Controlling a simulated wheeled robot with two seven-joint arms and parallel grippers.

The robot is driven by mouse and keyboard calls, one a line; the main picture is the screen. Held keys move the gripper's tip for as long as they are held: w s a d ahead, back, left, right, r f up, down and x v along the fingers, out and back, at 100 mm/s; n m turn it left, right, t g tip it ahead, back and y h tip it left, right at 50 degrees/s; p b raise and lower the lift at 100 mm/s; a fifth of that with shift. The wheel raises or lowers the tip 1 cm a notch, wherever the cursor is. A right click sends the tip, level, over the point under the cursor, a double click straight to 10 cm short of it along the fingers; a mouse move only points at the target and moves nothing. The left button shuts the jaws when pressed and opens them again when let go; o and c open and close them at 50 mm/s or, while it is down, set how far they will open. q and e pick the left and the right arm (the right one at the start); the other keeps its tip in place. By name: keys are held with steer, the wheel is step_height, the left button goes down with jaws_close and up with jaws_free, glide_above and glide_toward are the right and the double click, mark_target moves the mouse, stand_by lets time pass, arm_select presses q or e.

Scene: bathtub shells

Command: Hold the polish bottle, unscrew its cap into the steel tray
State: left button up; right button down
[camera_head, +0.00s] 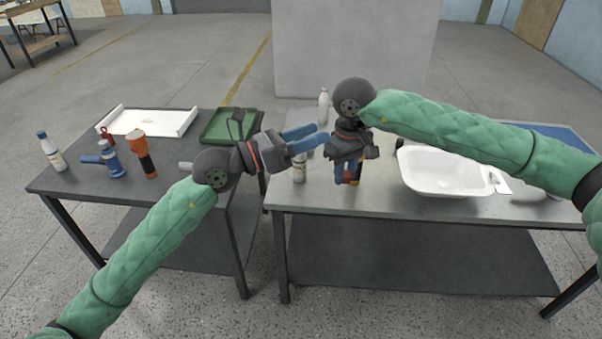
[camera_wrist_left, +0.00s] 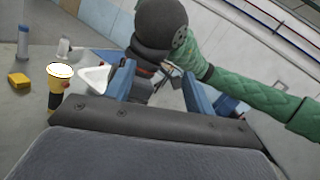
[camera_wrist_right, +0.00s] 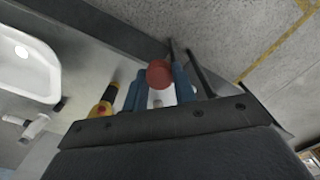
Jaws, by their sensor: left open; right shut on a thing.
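My right gripper (camera_head: 347,172) points down over the right-hand table and is shut on a white bottle (camera_wrist_right: 158,98) with a red cap (camera_wrist_right: 160,73). The fingers, seen in the right wrist view (camera_wrist_right: 157,88), stand on either side of it, and the red cap is at their tips. In the head view my fingers largely hide it. My left gripper (camera_head: 308,138) is open and empty, its blue fingers pointing right toward my right wrist. In the left wrist view its fingers (camera_wrist_left: 158,85) frame my right arm. I cannot surely pick out a steel tray.
On the right-hand table (camera_head: 400,215) are a white basin (camera_head: 440,190), a white bottle (camera_head: 323,105) and another bottle (camera_head: 299,170). A yellow-and-black flashlight (camera_wrist_left: 57,92) stands there. The left-hand table holds a white tray (camera_head: 150,122), a green tray (camera_head: 222,128), an orange flashlight (camera_head: 141,155) and a blue-capped bottle (camera_head: 50,152).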

arm_select(q)
step_height(320, 180, down, 4)
steer(key=r+m+y, duration=0.1)
steer(key=m+y, duration=0.1)
steer(key=y, duration=0.1)
steer(key=g+y, duration=0.1)
steer(key=y, duration=0.3)
glide_toward(345, 177)
steer(key=x, duration=0.9)
steer(key=shift+w+d+f, duration=0.1)
steer(key=shift+w+f, duration=0.1)
steer(key=shift+w, duration=0.35)
steer(key=c, duration=1)
steer(key=shift+s+h, duration=0.1)
steer(key=shift+h, duration=0.2)
arm_select(e)
steer(key=c, duration=1.1)
jaws_free()
steer(key=shift+o, duration=0.2)
steer(key=shift+w, duration=0.1)
